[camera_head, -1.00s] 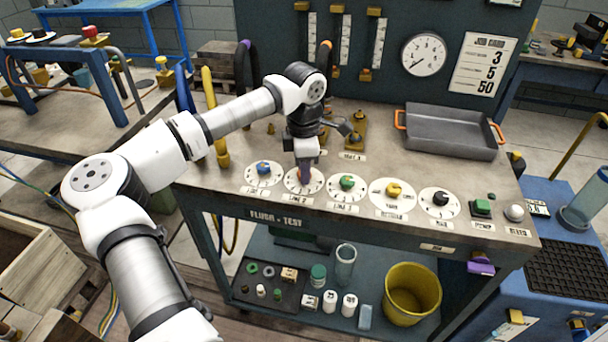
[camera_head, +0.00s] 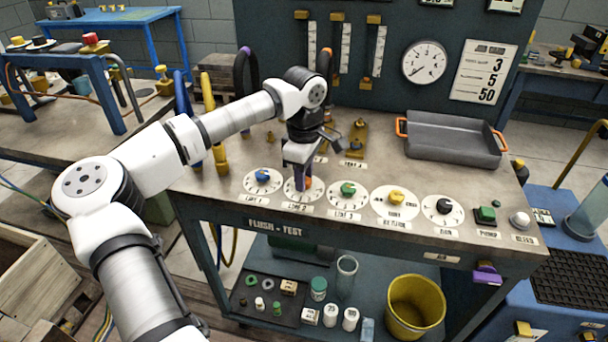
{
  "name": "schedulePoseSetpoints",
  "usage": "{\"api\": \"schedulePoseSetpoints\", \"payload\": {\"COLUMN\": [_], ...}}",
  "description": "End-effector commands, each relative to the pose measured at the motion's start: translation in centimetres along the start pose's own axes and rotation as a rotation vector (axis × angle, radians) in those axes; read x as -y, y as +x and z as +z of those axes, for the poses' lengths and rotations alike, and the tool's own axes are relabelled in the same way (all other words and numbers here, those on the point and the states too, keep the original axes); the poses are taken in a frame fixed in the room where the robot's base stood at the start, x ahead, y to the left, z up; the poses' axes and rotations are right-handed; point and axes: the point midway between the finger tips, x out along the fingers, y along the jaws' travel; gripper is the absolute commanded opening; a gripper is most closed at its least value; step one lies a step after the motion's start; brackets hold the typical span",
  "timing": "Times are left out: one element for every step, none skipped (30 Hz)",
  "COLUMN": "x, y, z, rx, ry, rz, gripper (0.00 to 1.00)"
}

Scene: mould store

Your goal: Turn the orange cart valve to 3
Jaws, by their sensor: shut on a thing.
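The orange valve (camera_head: 309,183) is the second knob from the left on the cart top, on a white dial (camera_head: 291,195) labelled LINE 2. Only a bit of orange shows beside the fingers, so its pointer and the number it points to cannot be read. My gripper (camera_head: 301,182) reaches down from above onto this dial and is shut on the orange valve. My fingers and wrist cover most of the knob and part of the dial's scale.
A blue knob (camera_head: 262,175) is close on the left and a green knob (camera_head: 348,189) close on the right. Yellow (camera_head: 397,198) and black (camera_head: 444,205) knobs follow. A grey tray (camera_head: 452,138) lies behind. The back panel carries a gauge (camera_head: 424,62) and job card (camera_head: 484,71).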

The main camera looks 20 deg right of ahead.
Motion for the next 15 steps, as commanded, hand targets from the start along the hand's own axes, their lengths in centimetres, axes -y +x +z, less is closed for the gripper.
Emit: {"api": "schedulePoseSetpoints", "payload": {"x": [-0.05,-0.05,-0.05,-0.05,-0.05,-0.05,-0.05,-0.05,-0.05,-0.05,-0.05,-0.04,-0.04,-0.04,-0.03], "y": [-0.09,-0.1,-0.1,-0.1,-0.1,-0.1,-0.1,-0.1,-0.1,-0.1,-0.1,-0.09,-0.08,-0.07,-0.07], "z": [0.04,0.04,0.04,0.04,0.04,0.04,0.04,0.04,0.04,0.04,0.03,0.03,0.03,0.03,0.02], "rx": [0.001,0.001,0.001,0.001,0.001,0.001,0.001,0.001,0.001,0.001,0.001,0.001,0.001,0.001,0.001], "ry": [0.001,0.001,0.001,0.001,0.001,0.001,0.001,0.001,0.0,0.0,0.0,0.0,0.0,0.0,0.0], "rz": [0.002,0.002,0.002,0.002,0.002,0.002,0.002,0.002,0.002,0.002,0.002,0.002,0.002,0.002,0.001], "gripper": [0.07,0.07,0.07,0.07,0.07,0.07,0.07,0.07,0.07,0.32,0.36,0.41,0.45,0.49,0.51]}}
